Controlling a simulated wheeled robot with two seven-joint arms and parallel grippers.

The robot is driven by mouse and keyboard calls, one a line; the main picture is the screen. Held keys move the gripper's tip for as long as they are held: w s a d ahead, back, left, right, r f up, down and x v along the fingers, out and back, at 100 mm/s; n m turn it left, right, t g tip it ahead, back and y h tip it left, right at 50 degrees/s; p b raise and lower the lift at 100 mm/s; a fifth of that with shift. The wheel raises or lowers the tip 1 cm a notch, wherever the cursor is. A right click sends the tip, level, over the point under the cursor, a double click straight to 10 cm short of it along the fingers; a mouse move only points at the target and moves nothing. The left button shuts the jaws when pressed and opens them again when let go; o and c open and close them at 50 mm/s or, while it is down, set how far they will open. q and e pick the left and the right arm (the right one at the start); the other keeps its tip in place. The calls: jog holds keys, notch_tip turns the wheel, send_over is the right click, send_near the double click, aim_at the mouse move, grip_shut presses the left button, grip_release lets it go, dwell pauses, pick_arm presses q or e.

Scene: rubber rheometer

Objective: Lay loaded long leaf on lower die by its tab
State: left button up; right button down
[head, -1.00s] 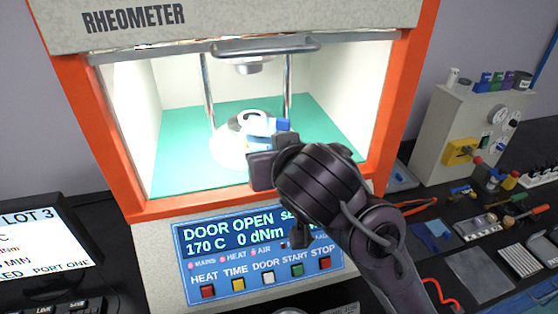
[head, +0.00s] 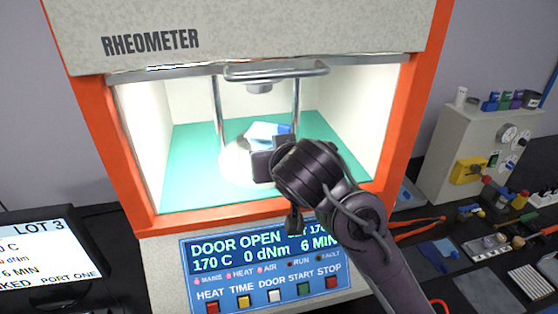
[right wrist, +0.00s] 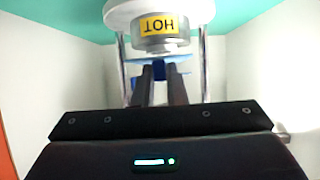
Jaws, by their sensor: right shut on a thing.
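The long leaf (head: 264,130) is a pale blue strip with a darker blue tab end at its right. My right gripper (head: 272,158) reaches into the open chamber from the front right and is shut on the leaf near its tab. The lower die (head: 236,172) is a pale round base on the chamber floor, and the leaf is over it in the head view. In the right wrist view the die with its yellow HOT label (right wrist: 159,24) appears upside down, with the leaf edge (right wrist: 150,58) by its face. Whether they touch is unclear. The load is not discernible. My left gripper is not in view.
Two metal columns (head: 296,104) stand beside the die, with the upper die (head: 259,87) above. The raised door handle (head: 276,72) crosses the top of the opening. The orange frame (head: 382,140) edges it. Teal floor (head: 190,165) is clear at left.

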aim_at(269, 139)
jog(key=shift+w+a+p, duration=0.2)
jog(key=shift+w, duration=0.9)
jog(key=shift+w+a+p, duration=0.15)
jog(key=shift+w+a, duration=0.1)
jog(key=shift+w, duration=0.8)
jog(key=shift+w+a+p, duration=0.2)
jog(key=shift+w, duration=0.9)
jog(key=shift+f+b, duration=0.7)
jog(key=shift+f, duration=0.2)
jog(key=c, duration=1.4)
grip_release()
jog(key=s, duration=0.4)
jog(key=s+d, duration=0.1)
jog(key=s, duration=0.3)
jog(key=s+d+r, duration=0.1)
jog(key=s, duration=0.3)
jog(key=shift+d, duration=0.2)
jog(key=shift+f, duration=0.1)
